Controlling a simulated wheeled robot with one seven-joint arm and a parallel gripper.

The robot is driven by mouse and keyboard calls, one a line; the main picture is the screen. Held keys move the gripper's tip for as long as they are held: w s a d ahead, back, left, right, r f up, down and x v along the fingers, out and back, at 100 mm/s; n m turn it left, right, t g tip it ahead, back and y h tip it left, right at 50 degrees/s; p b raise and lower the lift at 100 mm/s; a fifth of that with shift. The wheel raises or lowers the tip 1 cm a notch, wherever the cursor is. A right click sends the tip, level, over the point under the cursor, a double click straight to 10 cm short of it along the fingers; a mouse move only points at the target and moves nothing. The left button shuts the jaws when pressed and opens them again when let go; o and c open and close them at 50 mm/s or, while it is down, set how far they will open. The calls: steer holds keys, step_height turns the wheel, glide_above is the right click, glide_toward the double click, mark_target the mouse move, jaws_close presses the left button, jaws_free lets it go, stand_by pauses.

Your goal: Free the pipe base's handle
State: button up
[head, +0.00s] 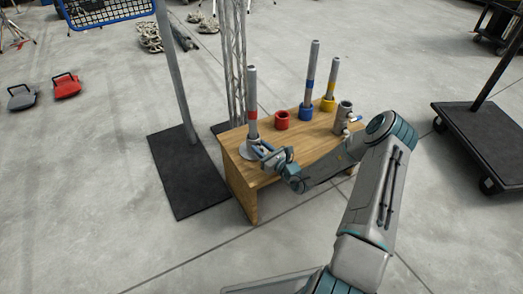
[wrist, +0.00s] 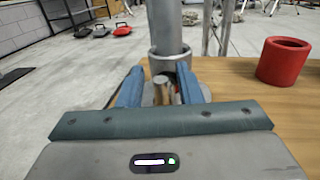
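A grey pipe (head: 251,90) with a red band stands upright in a pale round pipe base (head: 245,153) at the table's left end. In the wrist view the pipe (wrist: 167,25) rises from a metal collar (wrist: 170,60). A short metal handle (wrist: 162,92) sticks out from the base towards me. My gripper (head: 262,150) is low beside the base. In the wrist view its two blue fingers (wrist: 160,78) stand on either side of the handle, with gaps visible between. The gripper looks open around it. The handle's far end is hidden.
The wooden table (head: 262,178) also bears a red ring (head: 282,120), a pipe in a blue ring (head: 306,112), a pipe in a yellow ring (head: 328,103) and metal clamps (head: 343,117). A pole on a black plate (head: 187,175) stands left of the table.

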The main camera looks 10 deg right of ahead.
jaws_close()
steer(key=shift+r+p, duration=0.1)
steer(key=shift+p, duration=0.25)
steer(key=shift+a+r+n+p, duration=0.1)
steer(key=shift+a+n+p, duration=0.1)
steer(key=shift+n+p, duration=0.4)
steer(key=shift+s+a+n+g+p, duration=0.1)
steer(key=shift+a+n+g+p, duration=0.1)
steer(key=shift+n+p, duration=0.4)
steer(key=shift+s+a+n+g+p, duration=0.1)
steer(key=shift+n+g+p, duration=0.1)
steer(key=shift+n+p, duration=0.35)
steer(key=n+p, duration=0.2)
steer(key=n+h+p, duration=0.1)
steer(key=n, duration=0.1)
steer(key=shift+s+a+f, duration=0.1)
steer(key=shift+a+f, duration=0.3)
steer(key=n, duration=0.1)
steer(key=f+n+h+p, duration=0.1)
steer(key=n, duration=0.3)
steer(key=shift+s+a+f+h, duration=0.15)
steer(key=shift+a+h, duration=0.1)
steer(key=shift+h, duration=0.15)
